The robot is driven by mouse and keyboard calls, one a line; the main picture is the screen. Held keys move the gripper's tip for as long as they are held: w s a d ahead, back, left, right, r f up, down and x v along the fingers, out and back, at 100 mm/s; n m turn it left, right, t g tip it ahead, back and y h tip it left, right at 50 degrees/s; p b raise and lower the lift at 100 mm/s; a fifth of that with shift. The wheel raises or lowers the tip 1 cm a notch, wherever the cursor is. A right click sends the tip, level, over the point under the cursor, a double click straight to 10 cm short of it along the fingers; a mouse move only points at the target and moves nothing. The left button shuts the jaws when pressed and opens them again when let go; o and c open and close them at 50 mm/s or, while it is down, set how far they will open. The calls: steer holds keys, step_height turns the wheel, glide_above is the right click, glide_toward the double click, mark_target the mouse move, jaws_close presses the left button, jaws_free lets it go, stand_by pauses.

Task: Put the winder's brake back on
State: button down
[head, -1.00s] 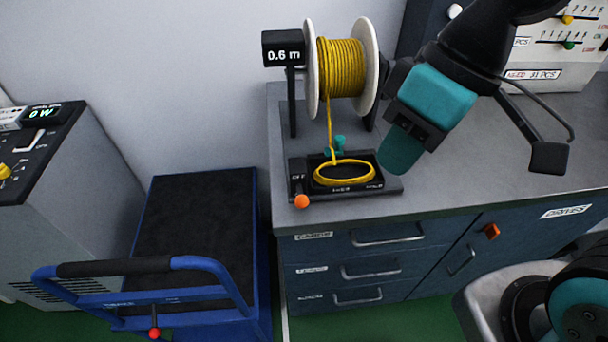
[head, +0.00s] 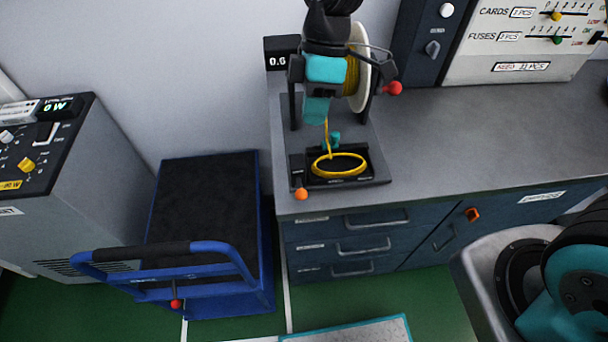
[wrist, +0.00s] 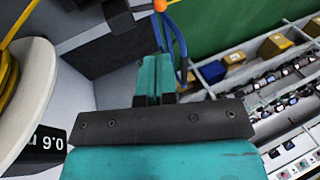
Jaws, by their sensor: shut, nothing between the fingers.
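The winder has a spool (head: 357,65) of yellow cord above a dark base (head: 376,181) on the bench. The cord hangs to a yellow coil (head: 338,166) in the base's tray. A small orange-knobbed lever (head: 301,193) stands at the base's front left corner. A red knob (head: 394,88) shows at the spool's right side. My gripper (head: 317,112) is shut and empty, in front of the spool's left part and above the tray, apart from the lever. The wrist view shows its teal fingers (wrist: 155,80) together. My arm hides much of the spool.
A length display (head: 282,53) stands at the winder's left. A blue trolley (head: 205,205) stands on the floor left of the bench, beside a grey cabinet (head: 110,190). The bench top (head: 480,130) is clear to the right. The wrist view shows a parts rack (wrist: 270,95).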

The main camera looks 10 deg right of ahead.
mark_target(302, 189)
steer(key=p+x, duration=0.4)
steer(key=x, duration=1)
steer(key=shift+p, duration=0.4)
steer(key=shift+f+b, duration=0.1)
steer(key=shift+b, duration=0.2)
